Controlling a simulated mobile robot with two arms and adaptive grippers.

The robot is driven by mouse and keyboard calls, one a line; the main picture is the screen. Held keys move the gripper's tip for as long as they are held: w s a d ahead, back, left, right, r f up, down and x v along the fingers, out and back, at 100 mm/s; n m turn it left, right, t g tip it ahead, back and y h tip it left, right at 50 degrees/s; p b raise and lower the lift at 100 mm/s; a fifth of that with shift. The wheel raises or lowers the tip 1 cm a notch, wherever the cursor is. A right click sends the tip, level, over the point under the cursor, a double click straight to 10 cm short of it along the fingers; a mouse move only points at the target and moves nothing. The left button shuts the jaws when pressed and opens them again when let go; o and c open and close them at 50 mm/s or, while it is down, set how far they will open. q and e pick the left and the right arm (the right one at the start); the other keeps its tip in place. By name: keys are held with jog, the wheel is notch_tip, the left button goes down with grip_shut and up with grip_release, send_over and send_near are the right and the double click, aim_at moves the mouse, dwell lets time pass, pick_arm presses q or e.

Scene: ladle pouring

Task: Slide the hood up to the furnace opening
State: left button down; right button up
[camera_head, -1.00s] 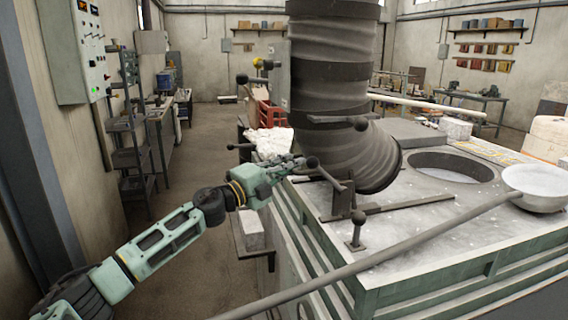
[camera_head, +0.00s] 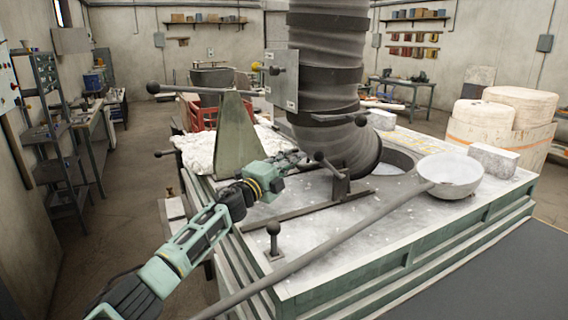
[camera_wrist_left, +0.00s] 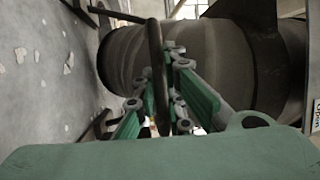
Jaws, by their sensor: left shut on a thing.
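The hood (camera_head: 327,95) is a dark ribbed duct. Its curved lower end hangs over the left part of the round furnace opening (camera_head: 392,164) and hides that part from the head view. The right part of the opening shows uncovered. In the left wrist view, the bar (camera_wrist_left: 157,60) passes upright between the fingers, with the hood (camera_wrist_left: 190,60) close behind. My right gripper is not in view.
A ladle (camera_head: 452,172) lies with its white bowl right of the opening and its long handle running to the lower left. A ball-topped post (camera_head: 273,238) stands at the furnace top's front left. A pale block (camera_head: 493,160) sits at the right.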

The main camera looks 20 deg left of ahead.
pick_arm(q)
jog(key=shift+d, duration=0.15)
jog(key=shift+r, duration=0.1)
jog(key=c, duration=2.2)
grip_release()
jog(key=o, duration=0.3)
jog(key=shift+w+d, duration=0.1)
jog(key=shift+w, duration=0.1)
jog(key=shift+o, duration=0.4)
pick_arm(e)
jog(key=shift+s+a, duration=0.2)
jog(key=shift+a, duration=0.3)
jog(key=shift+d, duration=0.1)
